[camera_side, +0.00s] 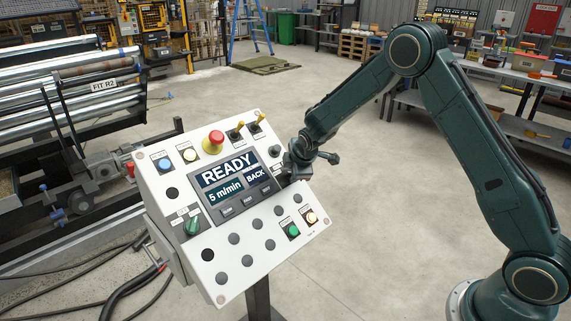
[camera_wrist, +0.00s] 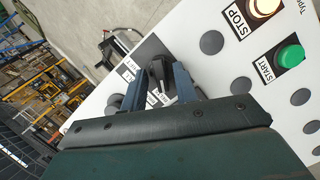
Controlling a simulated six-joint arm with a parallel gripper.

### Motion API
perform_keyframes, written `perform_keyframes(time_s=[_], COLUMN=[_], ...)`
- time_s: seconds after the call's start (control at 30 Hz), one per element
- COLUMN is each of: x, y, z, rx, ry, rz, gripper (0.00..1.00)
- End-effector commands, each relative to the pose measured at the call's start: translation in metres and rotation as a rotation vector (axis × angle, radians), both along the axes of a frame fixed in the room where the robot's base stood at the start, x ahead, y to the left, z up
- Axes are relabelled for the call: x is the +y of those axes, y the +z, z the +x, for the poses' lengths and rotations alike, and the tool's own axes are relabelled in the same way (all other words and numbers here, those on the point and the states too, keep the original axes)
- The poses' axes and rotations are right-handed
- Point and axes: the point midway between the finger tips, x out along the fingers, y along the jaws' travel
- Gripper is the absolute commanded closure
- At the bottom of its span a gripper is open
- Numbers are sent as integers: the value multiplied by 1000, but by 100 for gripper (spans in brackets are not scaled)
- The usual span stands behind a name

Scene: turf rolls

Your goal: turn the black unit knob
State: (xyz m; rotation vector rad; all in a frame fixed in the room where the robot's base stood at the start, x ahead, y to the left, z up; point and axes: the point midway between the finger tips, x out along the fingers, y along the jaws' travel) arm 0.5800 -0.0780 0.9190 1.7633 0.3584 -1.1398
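The black unit knob (camera_wrist: 159,73) shows in the wrist view on a dark label plate, between the two blue-grey fingers of my gripper (camera_wrist: 161,75). One finger is on each side of it. Whether the fingers press on the knob or stand slightly apart from it, I cannot tell. White labels show beside and below the knob, partly covered by the fingers. In the side view my gripper (camera_side: 288,174) is at the right edge of the tilted white control panel (camera_side: 175,254), beside the display (camera_side: 237,184). The knob is hidden behind it there.
Metal rollers (camera_side: 60,90) stand at left. Floor right of the panel is clear.

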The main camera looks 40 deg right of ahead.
Motion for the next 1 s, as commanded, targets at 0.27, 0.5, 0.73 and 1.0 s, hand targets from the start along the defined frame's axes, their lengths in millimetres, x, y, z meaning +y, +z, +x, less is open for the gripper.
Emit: perform_keyframes(time_s=[0.27, 0.5, 0.73, 1.0], x=[4, 7, 13, 21], y=[-3, 14, 38, 69], z=[-4, -10, -24, -44], rx=[11, 3, 1, -1], ry=[5, 5, 3, 3], rz=[6, 3, 1, 1], gripper=[65, 65, 65, 65])
